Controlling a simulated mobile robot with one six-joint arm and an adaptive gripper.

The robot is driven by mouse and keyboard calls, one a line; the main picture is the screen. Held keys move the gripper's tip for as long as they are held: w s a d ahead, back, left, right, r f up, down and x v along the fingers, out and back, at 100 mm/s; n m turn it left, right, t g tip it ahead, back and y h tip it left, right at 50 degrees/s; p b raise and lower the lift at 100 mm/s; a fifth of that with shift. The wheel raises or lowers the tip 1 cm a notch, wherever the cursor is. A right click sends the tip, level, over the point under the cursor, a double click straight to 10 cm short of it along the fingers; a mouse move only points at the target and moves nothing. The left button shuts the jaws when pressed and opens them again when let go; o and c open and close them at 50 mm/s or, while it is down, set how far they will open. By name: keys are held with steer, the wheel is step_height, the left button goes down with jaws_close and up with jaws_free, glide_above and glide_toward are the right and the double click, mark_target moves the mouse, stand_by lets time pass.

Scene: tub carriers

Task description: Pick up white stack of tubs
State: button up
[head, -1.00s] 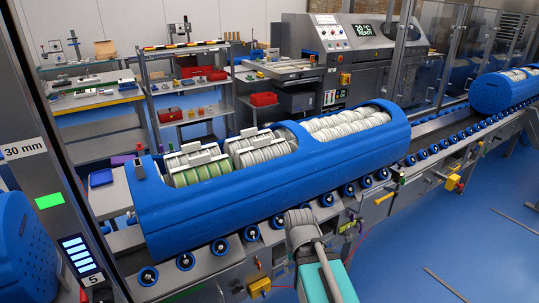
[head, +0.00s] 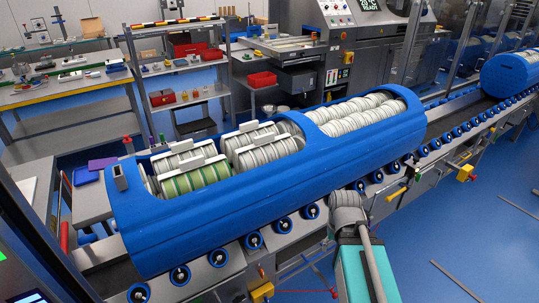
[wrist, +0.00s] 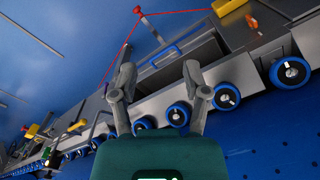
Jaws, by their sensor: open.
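A blue carrier (head: 260,200) lies on the roller conveyor in the head view. Its left opening holds white stacks of tubs (head: 265,143) with light handle bars on top, and one stack with green bands (head: 195,178). Its right opening holds more white stacks (head: 360,112). My arm shows at the lower right of the carrier in the head view, outside its near side; the fingers are hidden there. In the wrist view my gripper (wrist: 160,90) is open and empty, pointed at the conveyor's side and rollers. No tubs show between the fingers.
The conveyor's blue rollers (head: 254,241) run along the carrier's near side. A second blue carrier (head: 510,74) stands at the far right. A red cord (wrist: 125,45) runs along the conveyor's side. Benches and a machine (head: 350,45) stand behind. Blue floor at right is mostly clear.

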mark_target(256, 138)
stand_by(0.3)
